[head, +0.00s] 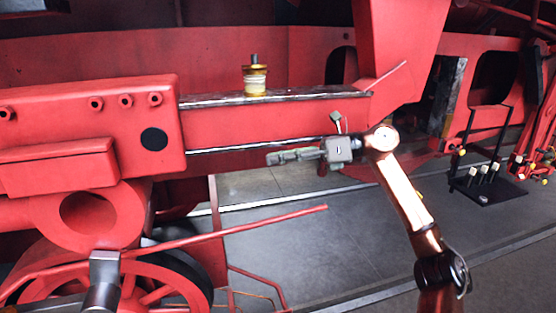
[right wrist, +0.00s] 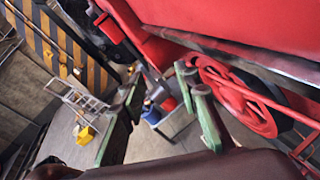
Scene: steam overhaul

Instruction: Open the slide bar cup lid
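The slide bar cup (head: 255,81) is a small brass cup standing upright on top of the red slide bar (head: 275,122). A dark knob shows at its top; the lid appears to be on it. My right gripper (head: 268,158) points left, below and a little right of the cup, by the lower edge of the bar, apart from the cup. In the right wrist view its green fingers (right wrist: 160,82) are spread with nothing between them. The cup does not show in that view. My left gripper does not show clearly in either view.
A red block with bolts (head: 85,125) adjoins the bar on the left. A red frame (head: 400,45) rises at its right end. A red rod (head: 230,230) slants below. A black rack (head: 487,180) stands at the right.

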